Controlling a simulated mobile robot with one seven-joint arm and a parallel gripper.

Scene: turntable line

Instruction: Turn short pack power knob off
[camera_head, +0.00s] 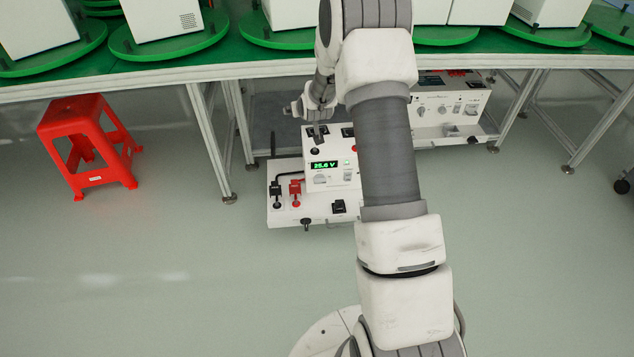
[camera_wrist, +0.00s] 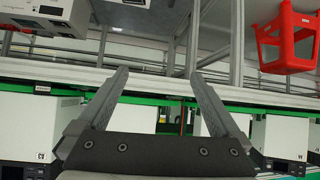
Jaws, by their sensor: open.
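A white power pack (camera_head: 312,210) with a lit green display (camera_head: 324,165) reading 25.6 V stands low, in front of the green bench. A pale knob (camera_head: 320,179) shows on its front below the display; its setting is too small to read. My arm covers the pack's right side. A second white pack (camera_head: 470,103) with knobs stands behind to the right; I cannot tell which is the short one. My gripper (camera_wrist: 158,76) is open and empty in the wrist view. In the head view it is above the near pack's rear, apart from the knob.
A red stool (camera_head: 88,140) stands at left. Bench legs (camera_head: 215,150) and rails are close behind the pack. Green turntables (camera_head: 165,40) carrying white boxes line the bench top. Black and red plugs (camera_head: 295,188) stick up at the pack's left. The floor in front is clear.

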